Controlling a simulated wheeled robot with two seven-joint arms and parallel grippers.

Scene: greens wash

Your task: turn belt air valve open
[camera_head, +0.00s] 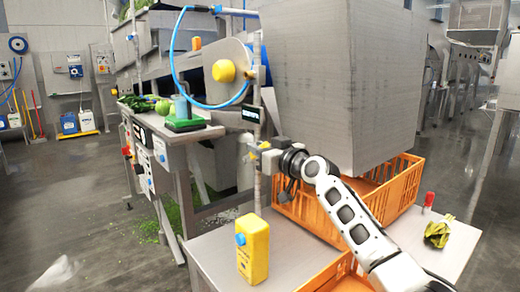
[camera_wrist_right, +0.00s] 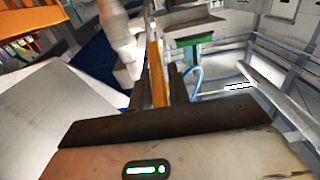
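A thin upright pipe (camera_head: 257,190) stands at the middle of the head view, with a small yellow lever (camera_head: 265,145) on it that looks like the belt air valve's handle. My right gripper (camera_head: 262,156) is at this lever, reaching in from the right. In the right wrist view a yellow-orange bar (camera_wrist_right: 157,75) lies between my two dark fingers (camera_wrist_right: 160,92), which stand close on both sides of it. The valve body is largely hidden by the gripper. My left gripper is not in view.
Orange crates (camera_head: 310,213) sit under a large steel chute (camera_head: 318,90). A blue hose (camera_head: 175,68) loops near a yellow knob (camera_head: 223,71). The floor at left is mostly clear.

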